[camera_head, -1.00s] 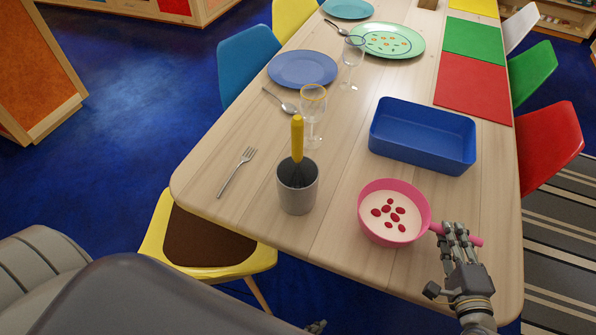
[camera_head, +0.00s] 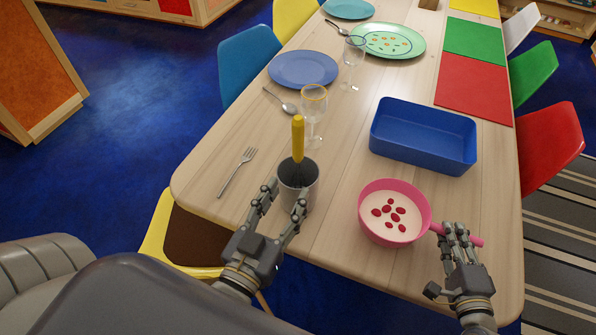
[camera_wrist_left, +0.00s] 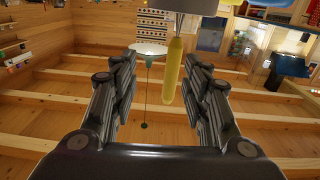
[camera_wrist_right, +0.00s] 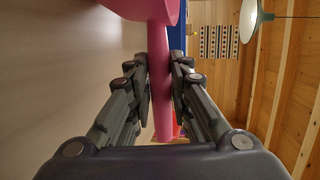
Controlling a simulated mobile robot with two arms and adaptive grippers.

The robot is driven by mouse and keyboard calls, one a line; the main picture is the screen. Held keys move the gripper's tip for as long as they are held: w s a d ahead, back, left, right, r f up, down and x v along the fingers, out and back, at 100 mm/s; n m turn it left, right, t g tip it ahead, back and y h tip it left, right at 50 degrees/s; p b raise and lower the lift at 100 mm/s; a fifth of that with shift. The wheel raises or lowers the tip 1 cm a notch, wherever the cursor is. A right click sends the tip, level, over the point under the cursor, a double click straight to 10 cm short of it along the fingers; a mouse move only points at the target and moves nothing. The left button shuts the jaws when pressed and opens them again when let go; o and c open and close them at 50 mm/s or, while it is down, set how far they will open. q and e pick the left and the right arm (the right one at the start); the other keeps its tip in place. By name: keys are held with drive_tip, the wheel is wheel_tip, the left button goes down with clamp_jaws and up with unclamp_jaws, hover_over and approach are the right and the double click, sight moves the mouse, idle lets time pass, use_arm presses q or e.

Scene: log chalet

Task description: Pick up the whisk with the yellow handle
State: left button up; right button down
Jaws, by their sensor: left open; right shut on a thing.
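The whisk with the yellow handle (camera_head: 297,138) stands in a grey cup (camera_head: 299,190), handle up, its dark wires partly hidden inside the cup. In the left wrist view, its yellow handle (camera_wrist_left: 173,70) shows ahead, between the finger lines. My left gripper (camera_head: 284,196) is open and empty, in front of the cup in the head view, its fingers overlapping the cup's lower part. My right gripper (camera_head: 455,234) is shut on the handle of a pink pan (camera_head: 421,212). The pink handle (camera_wrist_right: 158,80) lies between its fingers in the right wrist view.
The pink pan holds white stuff with several red pieces. A blue bin (camera_head: 422,155) stands behind it. A fork (camera_head: 238,171) lies left of the cup, a wine glass (camera_head: 314,104) stands close behind it. Plates and coloured mats lie further back.

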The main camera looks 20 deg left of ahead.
sight(296, 153)
use_arm(q)
drive_tip(key=shift+y, duration=0.7)
drive_tip(key=w, duration=0.3)
drive_tip(key=w+a+r, duration=0.1)
drive_tip(key=w, duration=0.3)
drive_tip(key=w+a, duration=0.1)
drive_tip(key=w, duration=0.2)
drive_tip(key=shift+w+a+r, duration=0.1)
drive_tip(key=shift+w+r, duration=0.25)
drive_tip(key=shift+w, duration=0.6)
clamp_jaws()
